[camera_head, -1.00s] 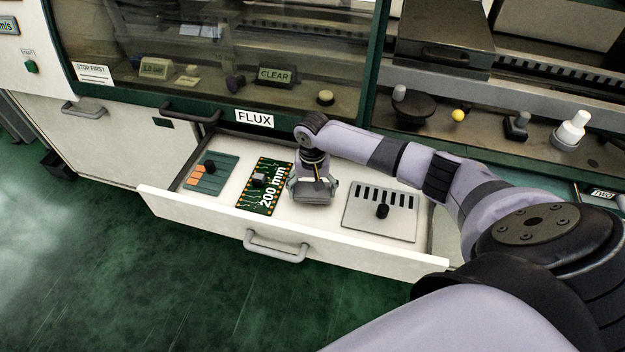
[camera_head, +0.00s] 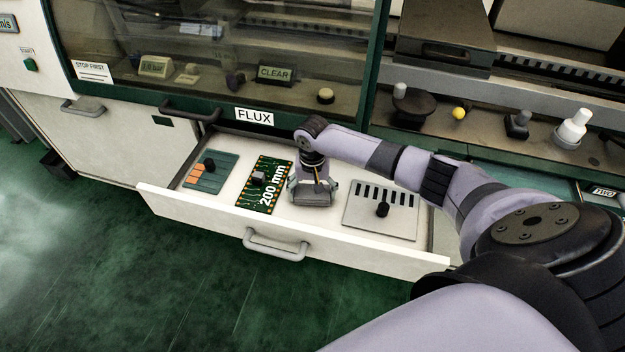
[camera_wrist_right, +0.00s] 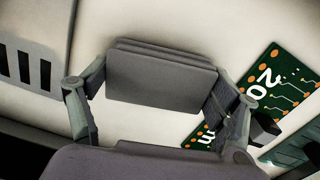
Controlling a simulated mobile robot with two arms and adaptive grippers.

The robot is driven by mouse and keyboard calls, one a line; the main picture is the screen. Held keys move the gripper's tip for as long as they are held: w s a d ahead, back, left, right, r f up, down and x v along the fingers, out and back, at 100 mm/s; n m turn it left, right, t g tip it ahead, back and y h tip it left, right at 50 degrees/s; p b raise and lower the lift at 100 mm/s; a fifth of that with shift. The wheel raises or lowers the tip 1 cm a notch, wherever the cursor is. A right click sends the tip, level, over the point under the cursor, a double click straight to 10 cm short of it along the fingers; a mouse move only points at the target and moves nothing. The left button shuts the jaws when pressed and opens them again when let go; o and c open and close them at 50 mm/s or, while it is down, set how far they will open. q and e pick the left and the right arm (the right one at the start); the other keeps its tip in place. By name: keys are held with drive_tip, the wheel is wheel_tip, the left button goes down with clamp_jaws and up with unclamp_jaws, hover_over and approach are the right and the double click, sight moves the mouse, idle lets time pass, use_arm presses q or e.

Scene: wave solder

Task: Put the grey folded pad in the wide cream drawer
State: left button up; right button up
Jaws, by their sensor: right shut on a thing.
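The grey folded pad (camera_wrist_right: 160,78) is between the two fingers of my right gripper (camera_wrist_right: 160,105) in the right wrist view. In the head view the pad (camera_head: 311,198) shows low in the drawer, under my right gripper (camera_head: 313,184), which is shut on it. The wide cream drawer (camera_head: 345,250) is pulled open below the FLUX label. The pad is over the drawer floor, between the green 200 mm board and a grey slotted plate. I cannot tell whether it touches the floor. My left gripper is not in view.
In the drawer lie a teal card with orange blocks (camera_head: 208,178), the green 200 mm board (camera_head: 262,190) and the slotted plate with a black knob (camera_head: 362,216). Bare floor surrounds the pad. A glass-fronted cabinet (camera_head: 240,60) stands behind, and a ledge (camera_head: 470,130) holds small items at right.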

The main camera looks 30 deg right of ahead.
drive_tip(key=shift+f, duration=0.3)
drive_tip(key=o, duration=1.1)
wheel_tip(320, 180, up, 12)
idle(0.3)
